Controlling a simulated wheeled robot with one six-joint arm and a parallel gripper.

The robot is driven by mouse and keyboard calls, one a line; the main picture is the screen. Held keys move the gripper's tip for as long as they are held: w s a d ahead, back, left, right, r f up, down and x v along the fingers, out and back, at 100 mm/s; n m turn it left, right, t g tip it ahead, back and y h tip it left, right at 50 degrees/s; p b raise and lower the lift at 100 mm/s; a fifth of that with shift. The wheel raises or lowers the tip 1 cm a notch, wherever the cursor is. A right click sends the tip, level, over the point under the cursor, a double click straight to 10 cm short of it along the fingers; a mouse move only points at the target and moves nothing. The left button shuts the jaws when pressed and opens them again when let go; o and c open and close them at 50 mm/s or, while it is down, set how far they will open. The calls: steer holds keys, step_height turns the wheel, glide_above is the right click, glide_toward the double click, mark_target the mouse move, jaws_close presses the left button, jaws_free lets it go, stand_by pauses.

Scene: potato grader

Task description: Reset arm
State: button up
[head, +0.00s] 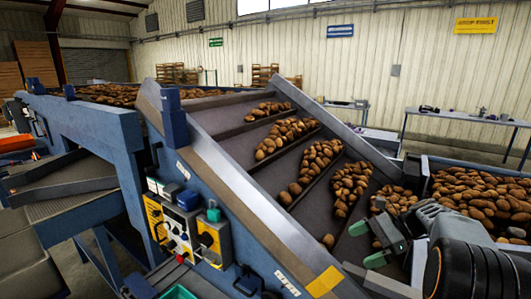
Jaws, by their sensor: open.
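My gripper (366,244) is at the lower right of the head view, with its two green-tipped fingers apart and nothing between them. It is over the lower end of the inclined conveyor (225,118). My dark wrist and grey arm links reach in from the right edge. Several potatoes (322,154) lie in rows against the conveyor's cleats. A single potato (328,241) lies low on the belt, just left of my gripper. Whether the fingers touch the belt cannot be told.
A bin heaped with potatoes (475,195) is at the right, behind my arm. A yellow control box (213,240) and a control panel (178,227) are on the conveyor's near side. A table (463,118) stands by the far wall. Open floor shows between them.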

steer(key=s+a+f+n+t+h+b, duration=0.1)
steer(key=s+a+f+n+h+b, duration=0.3)
steer(key=s+n, duration=0.4)
steer(key=s+a+f+n+t+h+b, duration=0.2)
steer(key=s+a+f+n+h+b, duration=0.2)
steer(key=s+f+n, duration=0.5)
steer(key=a+h, duration=0.2)
steer(key=h, duration=0.1)
steer(key=shift+s+h, duration=0.3)
steer(key=shift+h, duration=0.1)
steer(key=shift+c, duration=0.5)
